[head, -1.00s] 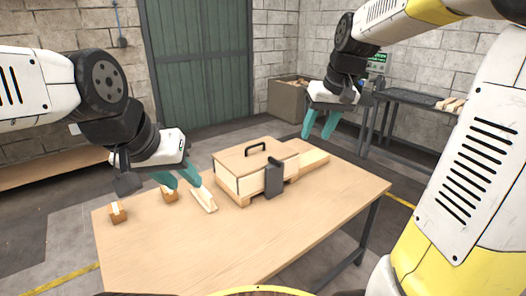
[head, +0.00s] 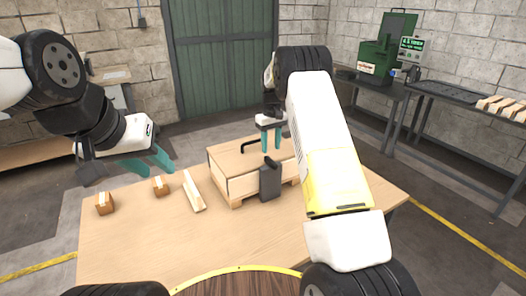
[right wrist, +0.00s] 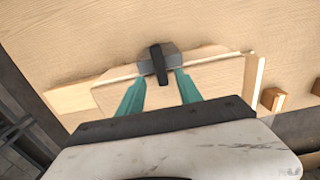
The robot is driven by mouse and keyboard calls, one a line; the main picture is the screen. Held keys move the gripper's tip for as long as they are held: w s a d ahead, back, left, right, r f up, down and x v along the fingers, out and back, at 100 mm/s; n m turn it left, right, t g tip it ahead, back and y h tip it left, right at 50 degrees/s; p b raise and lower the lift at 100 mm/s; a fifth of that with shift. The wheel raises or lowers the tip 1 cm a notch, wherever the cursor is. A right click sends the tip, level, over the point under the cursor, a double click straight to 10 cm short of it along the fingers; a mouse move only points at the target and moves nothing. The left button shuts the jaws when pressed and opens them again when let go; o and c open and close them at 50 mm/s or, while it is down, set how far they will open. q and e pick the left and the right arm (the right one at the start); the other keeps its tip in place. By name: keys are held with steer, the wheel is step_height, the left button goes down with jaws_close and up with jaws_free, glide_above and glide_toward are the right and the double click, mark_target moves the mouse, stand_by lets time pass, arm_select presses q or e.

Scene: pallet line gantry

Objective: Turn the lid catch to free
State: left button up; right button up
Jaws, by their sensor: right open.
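A wooden box (head: 225,163) with a flat lid stands on the table, and a black lid handle shows behind my right gripper. The lid catch, a dark grey block (head: 270,182) with a black lever on top, is on the box's front side. In the right wrist view the catch's black lever (right wrist: 158,62) stands upright in the picture. My right gripper (head: 271,150) is open above the lid, behind the catch in the head view. In the right wrist view its teal fingers lie apart, either side of the catch's line. My left gripper (head: 150,168) is open and empty at the table's left.
A wooden strip (head: 194,190) and two small wooden blocks (head: 160,186) (head: 104,204) lie on the table (head: 225,245) left of the box. The table's front is clear. A grey bench (head: 440,98) with a green machine (head: 384,50) stands at the back right.

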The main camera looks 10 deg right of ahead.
mark_target(271, 160)
step_height(271, 160, down, 6)
steer(key=shift+f, duration=0.2)
jaws_close()
